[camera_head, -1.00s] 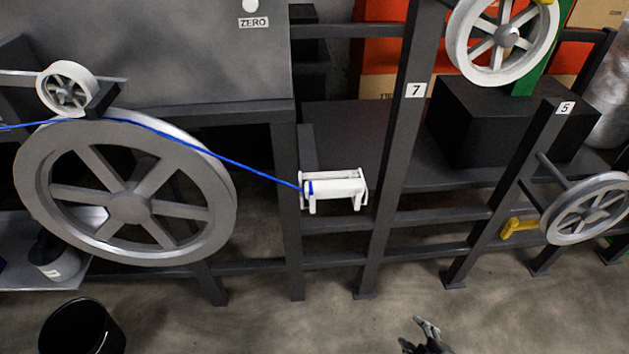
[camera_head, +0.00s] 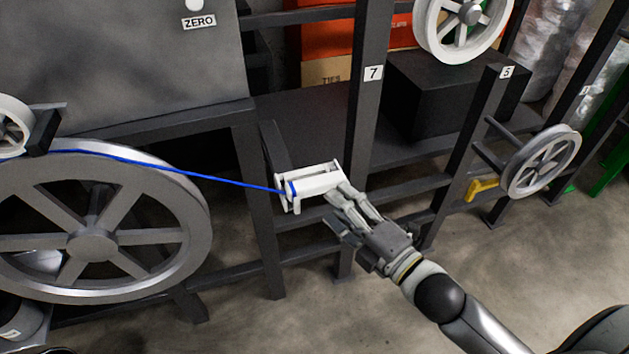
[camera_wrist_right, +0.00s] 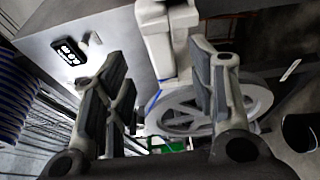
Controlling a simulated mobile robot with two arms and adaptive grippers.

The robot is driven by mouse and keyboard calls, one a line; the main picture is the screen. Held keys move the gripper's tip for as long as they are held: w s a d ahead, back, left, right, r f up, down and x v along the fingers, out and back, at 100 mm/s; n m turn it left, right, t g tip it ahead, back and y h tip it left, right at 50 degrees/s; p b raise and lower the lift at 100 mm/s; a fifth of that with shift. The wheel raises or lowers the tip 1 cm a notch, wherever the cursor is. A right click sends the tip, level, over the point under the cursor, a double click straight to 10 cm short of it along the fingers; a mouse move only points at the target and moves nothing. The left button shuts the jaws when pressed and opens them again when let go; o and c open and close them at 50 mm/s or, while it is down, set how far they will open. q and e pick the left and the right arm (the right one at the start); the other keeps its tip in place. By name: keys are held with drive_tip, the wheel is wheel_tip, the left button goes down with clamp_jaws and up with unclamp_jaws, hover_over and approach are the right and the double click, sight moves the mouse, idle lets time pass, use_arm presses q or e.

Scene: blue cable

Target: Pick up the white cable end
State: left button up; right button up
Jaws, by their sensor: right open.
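The white cable end (camera_head: 318,184) is a white block-like piece with the blue cable (camera_head: 215,180) running into its left side. It rests by the dark frame, left of the post marked 7. My right gripper (camera_head: 338,207) is open, with its fingertips close to the lower right side of the white end. In the right wrist view the white end (camera_wrist_right: 168,38) shows at the top, between and beyond the two open fingers (camera_wrist_right: 160,62). I cannot tell whether the fingers touch it. My left gripper is not in view.
The cable passes over a large grey wheel (camera_head: 92,244) at left. The post marked 7 (camera_head: 368,110) and the frame's rails stand close to my right gripper. A smaller wheel (camera_head: 543,162) and a yellow handle (camera_head: 482,187) are to the right. The concrete floor in front is open.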

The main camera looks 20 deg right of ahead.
sight(321, 189)
drive_tip(key=shift+x, duration=1.2)
drive_tip(key=shift+w+a+p, duration=0.2)
drive_tip(key=shift+w+p, duration=0.25)
drive_tip(key=shift+w, duration=0.1)
drive_tip(key=p+x, duration=0.1)
drive_tip(key=x, duration=0.2)
drive_tip(key=shift+w+a, duration=0.1)
drive_tip(key=shift+w, duration=0.1)
drive_tip(key=shift+w+a+f, duration=0.1)
drive_tip(key=shift+w+a, duration=0.1)
drive_tip(key=shift+w, duration=0.2)
drive_tip(key=shift+s, duration=0.1)
drive_tip(key=c, duration=1)
drive_tip(key=shift+c, duration=0.2)
